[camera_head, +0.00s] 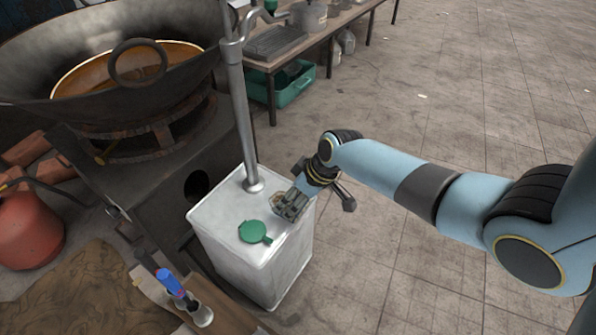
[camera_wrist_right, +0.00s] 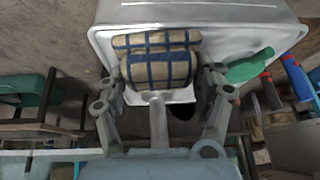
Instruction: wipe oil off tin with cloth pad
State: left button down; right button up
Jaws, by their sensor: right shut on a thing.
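The white square tin (camera_head: 270,274) stands on the floor in the head view, with a green cap (camera_head: 255,232) on its top and a metal pump pipe rising from it. My right gripper (camera_head: 290,204) is at the right edge of the tin's top. In the right wrist view my right gripper (camera_wrist_right: 160,80) is shut on a beige cloth pad (camera_wrist_right: 158,68) with blue checks. The pad lies over the tin's pale top (camera_wrist_right: 245,38); whether it touches is hard to tell. No distinct oil patch can be made out. My left gripper is not in view.
A large wok (camera_head: 60,112) on a stove stands left of the tin. A red gas cylinder (camera_head: 28,232) is at far left. A bench end with a blue-handled tool (camera_head: 170,281) is at lower left. A bench with a green crate (camera_head: 290,88) is behind. Floor on the right is clear.

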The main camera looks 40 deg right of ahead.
jog(key=shift+w+a+b, duration=0.25)
jog(key=shift+w+a, duration=0.1)
jog(key=shift+w, duration=0.6)
jog(key=shift+w+a+b, duration=0.25)
jog(key=shift+w+a, duration=0.1)
jog(key=shift+w, duration=0.6)
jog(key=shift+w+a+b, duration=0.25)
jog(key=shift+w+a, duration=0.1)
jog(key=shift+w, duration=0.6)
jog(key=shift+r, duration=0.15)
jog(key=shift+s+d+p, duration=0.2)
jog(key=shift+s+p, duration=0.25)
jog(key=shift+s, duration=0.05)
jog(key=shift+s+d+p, duration=0.2)
jog(key=shift+s+p, duration=0.25)
jog(key=shift+s, duration=0.05)
jog(key=shift+s+d+f+p, duration=0.1)
jog(key=shift+s+d+p, duration=0.25)
jog(key=shift+s, duration=0.5)
jog(key=shift+s+d+f+p, duration=0.1)
jog(key=shift+s+d+p, duration=0.2)
jog(key=shift+s, duration=0.55)
jog(key=shift+s+d+p, duration=0.25)
jog(key=shift+s+p, duration=0.1)
jog(key=shift+s, duration=0.6)
